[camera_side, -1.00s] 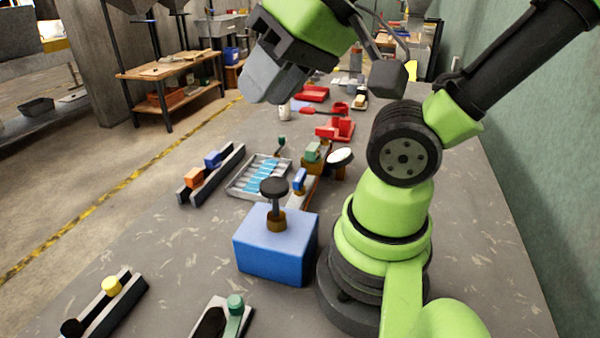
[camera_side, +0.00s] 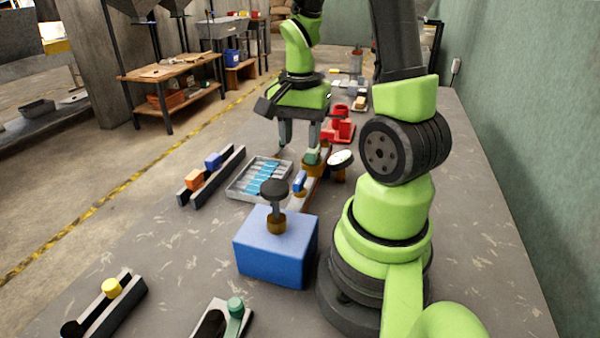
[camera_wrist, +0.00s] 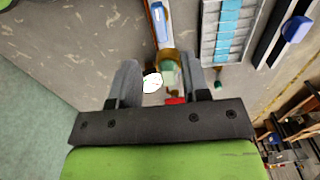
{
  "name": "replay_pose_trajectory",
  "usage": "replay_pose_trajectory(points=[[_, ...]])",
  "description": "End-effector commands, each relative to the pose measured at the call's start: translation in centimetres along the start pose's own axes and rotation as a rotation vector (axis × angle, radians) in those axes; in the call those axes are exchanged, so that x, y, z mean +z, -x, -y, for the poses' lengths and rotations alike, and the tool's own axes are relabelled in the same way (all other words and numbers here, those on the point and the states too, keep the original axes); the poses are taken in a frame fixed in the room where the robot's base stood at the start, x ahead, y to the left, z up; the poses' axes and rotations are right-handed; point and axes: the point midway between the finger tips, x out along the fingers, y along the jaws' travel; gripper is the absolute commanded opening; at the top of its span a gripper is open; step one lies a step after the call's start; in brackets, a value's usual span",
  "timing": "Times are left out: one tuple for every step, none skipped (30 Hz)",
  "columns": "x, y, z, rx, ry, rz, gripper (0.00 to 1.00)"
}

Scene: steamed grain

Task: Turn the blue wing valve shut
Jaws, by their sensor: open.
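The blue wing valve (camera_side: 300,181) sits on a narrow brown-and-grey pipe strip (camera_side: 309,190) behind the blue box. In the wrist view the blue wing (camera_wrist: 160,22) is long and narrow and lies roughly along the strip, beyond the fingertips. My gripper (camera_side: 299,143) is open and empty, fingers pointing down, farther back than the blue valve. In the wrist view a green handle (camera_wrist: 169,74) shows between my fingers (camera_wrist: 161,72); it also shows by the right finger in the side view (camera_side: 312,157). I cannot tell whether they touch.
A round white-faced dial (camera_side: 341,157) stands close right of the strip. A blue box (camera_side: 275,250) with a dark knob (camera_side: 274,188) stands in front. A tray of light-blue bars (camera_side: 246,191) and a dark rail (camera_side: 190,198) lie left. Red parts (camera_side: 340,131) stand behind.

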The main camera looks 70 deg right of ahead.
Motion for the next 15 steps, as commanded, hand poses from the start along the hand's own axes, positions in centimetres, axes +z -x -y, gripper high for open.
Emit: replay_pose_trajectory(points=[[0.1, -0.8, -0.1, 0.006, 0.001, 0.005, 0.43], [0.1, -1.3, -0.1, 0.007, 0.002, 0.005, 0.43], [0.1, -2.0, -0.1, 0.007, 0.002, 0.006, 0.43], [0.1, -2.6, -0.1, 0.007, 0.002, 0.006, 0.43], [0.1, -3.1, -0.1, 0.008, 0.004, 0.006, 0.43], [0.2, -3.9, -0.2, 0.008, 0.002, 0.006, 0.43], [0.1, -4.4, -0.1, 0.007, 0.002, 0.006, 0.43], [0.1, -4.9, -0.1, 0.007, 0.003, 0.005, 0.43], [0.1, -5.5, -0.1, 0.007, 0.003, 0.005, 0.43], [0.1, -5.9, -0.1, 0.007, 0.003, 0.004, 0.43], [0.1, -6.3, -0.1, 0.006, 0.003, 0.004, 0.43], [0.1, -6.8, -0.1, 0.005, 0.003, 0.003, 0.43], [0.1, -7.1, -0.1, 0.005, 0.003, 0.002, 0.43], [0.1, -7.4, -0.1, 0.005, 0.003, 0.002, 0.43], [0.1, -7.7, -0.1, 0.003, 0.004, 0.001, 0.43]])
